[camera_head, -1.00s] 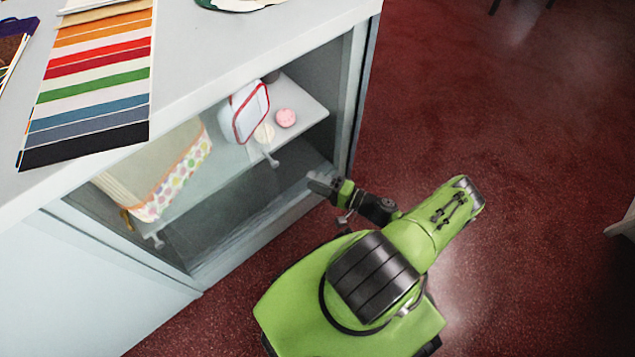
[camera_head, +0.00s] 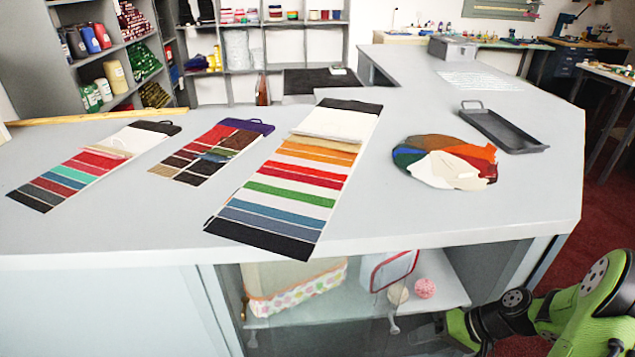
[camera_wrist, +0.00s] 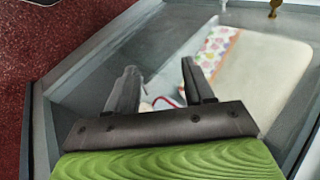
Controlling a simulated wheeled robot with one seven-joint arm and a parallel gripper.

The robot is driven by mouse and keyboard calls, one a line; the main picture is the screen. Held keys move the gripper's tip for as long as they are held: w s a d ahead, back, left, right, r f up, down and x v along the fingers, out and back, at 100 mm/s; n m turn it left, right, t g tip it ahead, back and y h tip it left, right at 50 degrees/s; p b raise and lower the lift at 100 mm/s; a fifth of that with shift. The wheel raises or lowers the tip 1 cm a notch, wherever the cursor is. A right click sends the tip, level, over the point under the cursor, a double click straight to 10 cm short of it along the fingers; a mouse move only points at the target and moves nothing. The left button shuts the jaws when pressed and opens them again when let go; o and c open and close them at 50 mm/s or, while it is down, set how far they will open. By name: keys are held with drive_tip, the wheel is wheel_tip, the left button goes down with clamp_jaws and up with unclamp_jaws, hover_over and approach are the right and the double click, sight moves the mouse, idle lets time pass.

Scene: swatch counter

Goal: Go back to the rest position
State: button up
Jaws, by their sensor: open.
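My green and black arm reaches in at the lower right of the head view, low in front of the counter's open shelf bay. My gripper (camera_head: 432,336) points left, partly cut off by the frame's bottom edge. In the wrist view my gripper (camera_wrist: 159,72) shows two dark fingers spread apart with nothing held between them. Beyond the fingers lie the shelf bay and a cream item with a dotted band (camera_wrist: 215,48). A bit of red trim shows between the fingers.
The grey counter (camera_head: 400,215) carries striped swatch cards (camera_head: 295,175), a round swatch fan (camera_head: 445,162) and a dark tray (camera_head: 503,130). The shelf holds a red-edged case (camera_head: 390,268) and a pink ball (camera_head: 425,288).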

drive_tip(key=s+a+r+n+h, duration=0.1)
drive_tip(key=s+a+r+h, duration=0.15)
drive_tip(key=r, duration=0.45)
drive_tip(key=s+a+r+n+h, duration=0.1)
drive_tip(key=s+a+r+h, duration=0.2)
drive_tip(key=r, duration=0.5)
drive_tip(key=s+a+r+t+h, duration=0.2)
drive_tip(key=s+a+r+t, duration=0.15)
drive_tip(key=s+r, duration=0.55)
wheel_tip(320, 180, up, 16)
drive_tip(key=s+p, duration=0.1)
drive_tip(key=p, duration=1.6)
drive_tip(key=shift+s+r+p, duration=0.15)
drive_tip(key=shift+s+p, duration=0.1)
drive_tip(key=shift+p, duration=0.05)
